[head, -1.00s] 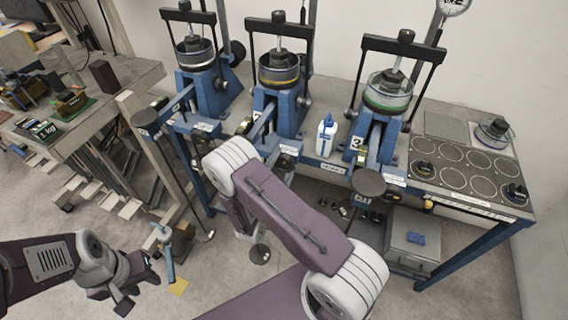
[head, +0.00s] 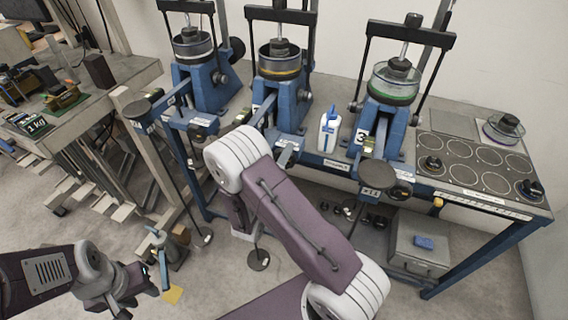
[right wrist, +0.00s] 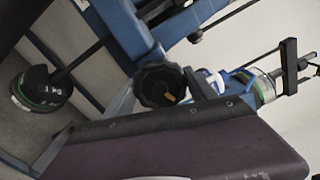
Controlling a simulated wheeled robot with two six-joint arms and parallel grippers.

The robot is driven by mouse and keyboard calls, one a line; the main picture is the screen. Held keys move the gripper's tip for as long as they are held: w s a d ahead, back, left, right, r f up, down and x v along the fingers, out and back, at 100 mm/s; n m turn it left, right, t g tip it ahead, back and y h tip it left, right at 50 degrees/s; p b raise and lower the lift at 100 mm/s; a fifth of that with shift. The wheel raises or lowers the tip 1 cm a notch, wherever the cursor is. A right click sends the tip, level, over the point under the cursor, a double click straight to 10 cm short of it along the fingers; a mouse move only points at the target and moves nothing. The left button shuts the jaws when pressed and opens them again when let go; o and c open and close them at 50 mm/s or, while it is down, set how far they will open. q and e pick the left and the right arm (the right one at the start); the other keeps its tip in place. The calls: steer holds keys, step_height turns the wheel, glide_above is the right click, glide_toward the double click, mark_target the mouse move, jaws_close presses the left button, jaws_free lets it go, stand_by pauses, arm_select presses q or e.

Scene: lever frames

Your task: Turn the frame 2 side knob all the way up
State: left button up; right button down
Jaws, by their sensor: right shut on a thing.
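Frame 2 (head: 276,72) is the middle blue lever frame on the bench in the head view, with an orange-banded cylinder. A black, ridged side knob (right wrist: 157,84) with an orange mark shows in the right wrist view. My right gripper (right wrist: 165,88) is shut on the knob; its fingers are dark and hard to make out there. In the head view my right arm's elbow stands before frame 2 and hides that gripper and the knob. My left gripper (head: 132,288) is low at the left, open and empty, its fingers apart.
Frame 1 (head: 205,85) stands to the left and frame 3 (head: 385,112) to the right. A white bottle (head: 329,132) stands between frames 2 and 3. A grey case (head: 418,247) lies under the bench. A side table (head: 92,112) stands at the left.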

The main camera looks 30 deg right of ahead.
steer(key=c, duration=0.6)
jaws_free()
steer(key=shift+m, duration=0.6)
steer(key=shift+o, duration=1)
steer(key=shift+d, duration=0.2)
steer(key=shift+a, duration=0.1)
steer(key=p+v, duration=0.1)
steer(key=v, duration=0.5)
